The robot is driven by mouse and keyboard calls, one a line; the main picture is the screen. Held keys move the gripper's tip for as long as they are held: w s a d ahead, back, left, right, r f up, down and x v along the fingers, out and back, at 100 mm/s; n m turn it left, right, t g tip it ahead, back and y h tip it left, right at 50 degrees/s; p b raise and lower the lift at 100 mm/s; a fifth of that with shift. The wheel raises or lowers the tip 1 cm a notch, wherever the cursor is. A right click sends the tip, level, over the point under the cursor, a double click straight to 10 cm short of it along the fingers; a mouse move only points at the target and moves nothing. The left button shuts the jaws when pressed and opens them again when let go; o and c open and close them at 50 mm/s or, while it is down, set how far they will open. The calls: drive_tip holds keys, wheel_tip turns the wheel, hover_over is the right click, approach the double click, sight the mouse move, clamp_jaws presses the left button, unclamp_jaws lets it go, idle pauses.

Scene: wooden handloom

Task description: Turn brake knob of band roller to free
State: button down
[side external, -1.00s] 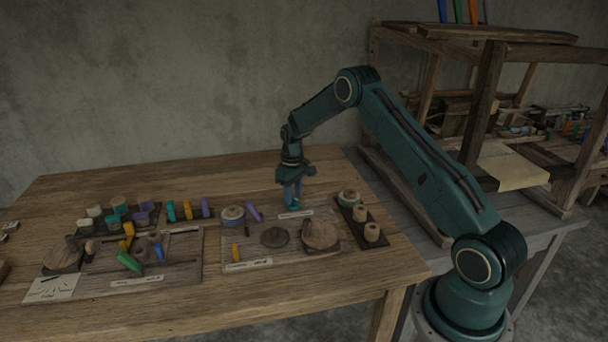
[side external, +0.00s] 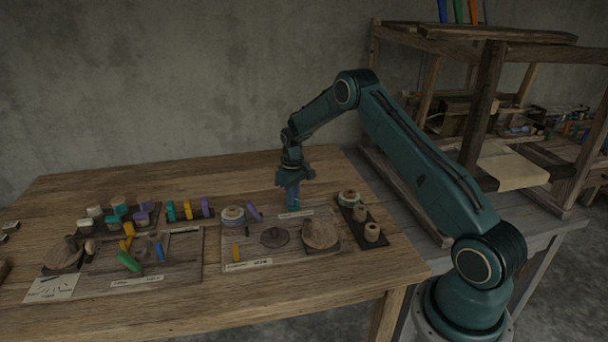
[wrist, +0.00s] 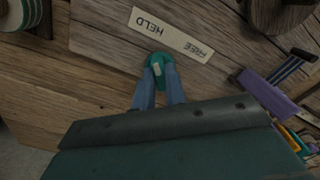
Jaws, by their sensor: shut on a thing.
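The brake knob (wrist: 158,60) is a small teal-green piece with a pale mark on its top. In the wrist view it sits between the two blue fingertips of my gripper (wrist: 160,76), which is shut on it. A pale label strip (wrist: 170,35) lies just beyond the knob, upside down in this view, with HELD towards the left and FREE towards the right. I cannot tell which word the knob points at.
A purple piece (wrist: 262,97) lies right of the label in the wrist view. Round wooden parts (side external: 320,234) lie in front.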

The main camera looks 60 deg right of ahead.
drive_tip(key=shift+m, duration=0.3)
drive_tip(key=m, duration=1.1)
drive_tip(key=shift+m, duration=2.1)
drive_tip(key=c, duration=1.4)
unclamp_jaws()
drive_tip(key=shift+c, duration=0.2)
drive_tip(key=shift+r, duration=0.2)
